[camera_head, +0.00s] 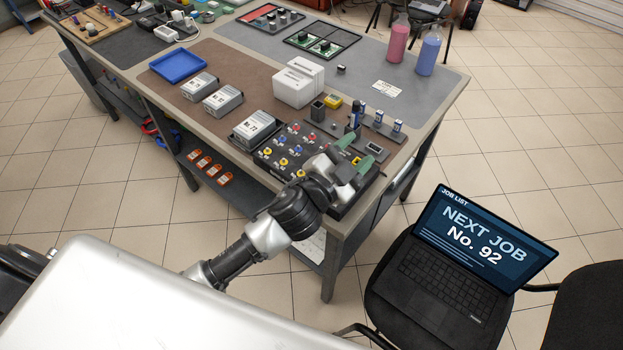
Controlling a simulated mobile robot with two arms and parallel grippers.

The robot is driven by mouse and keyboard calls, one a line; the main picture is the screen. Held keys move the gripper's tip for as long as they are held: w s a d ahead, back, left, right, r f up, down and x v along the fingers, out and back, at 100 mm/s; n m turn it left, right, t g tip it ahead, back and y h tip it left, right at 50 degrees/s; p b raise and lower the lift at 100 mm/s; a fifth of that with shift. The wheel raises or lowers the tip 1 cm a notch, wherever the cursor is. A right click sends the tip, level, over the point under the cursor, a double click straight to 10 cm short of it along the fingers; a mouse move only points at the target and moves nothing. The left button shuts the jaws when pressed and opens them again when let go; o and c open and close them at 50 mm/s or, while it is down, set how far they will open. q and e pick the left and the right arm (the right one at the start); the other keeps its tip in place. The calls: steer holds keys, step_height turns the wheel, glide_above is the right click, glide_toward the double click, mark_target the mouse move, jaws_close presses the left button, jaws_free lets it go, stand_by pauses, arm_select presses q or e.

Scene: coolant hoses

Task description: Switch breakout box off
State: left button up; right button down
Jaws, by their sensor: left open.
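The breakout box appears to be the black panel (268,155) with red, blue and yellow connectors, at the front edge of the workbench. My left gripper (356,153) is open, its two green-tipped fingers apart over the right end of this panel. Nothing shows between the fingers. I cannot tell whether the fingers touch the panel. My left wrist hides part of the panel's front and right side, and I cannot make out a power switch. My right gripper is not in view.
Grey numbered modules (223,100) and a blue tray (178,65) lie to the left. A white box (298,84) stands behind the panel. Pink (397,42) and blue (428,54) bottles stand at the back right. A laptop (455,262) sits on a chair at right.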

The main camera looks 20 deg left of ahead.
arm_select(q)
steer(key=s+d+r+m+g+h, duration=0.2)
steer(key=d+r+m+g+h, duration=0.2)
steer(key=d+r+m+h, duration=0.5)
steer(key=s+d+f+m+g, duration=0.3)
steer(key=s+f+m+g, duration=0.15)
steer(key=m+g, duration=1.05)
steer(key=w+a+f+m+y, duration=0.2)
steer(key=a+f+m+y, duration=0.3)
steer(key=a+f+y, duration=0.3)
steer(key=w+a+r+n+t+y, duration=0.1)
steer(key=w+a+y, duration=0.4)
steer(key=a+y, duration=0.5)
steer(key=shift+h, duration=0.9)
steer(key=f, duration=0.3)
steer(key=a+f+p, duration=0.1)
steer(key=f, duration=0.6)
steer(key=shift+a+f, duration=0.25)
steer(key=shift+a, duration=0.15)
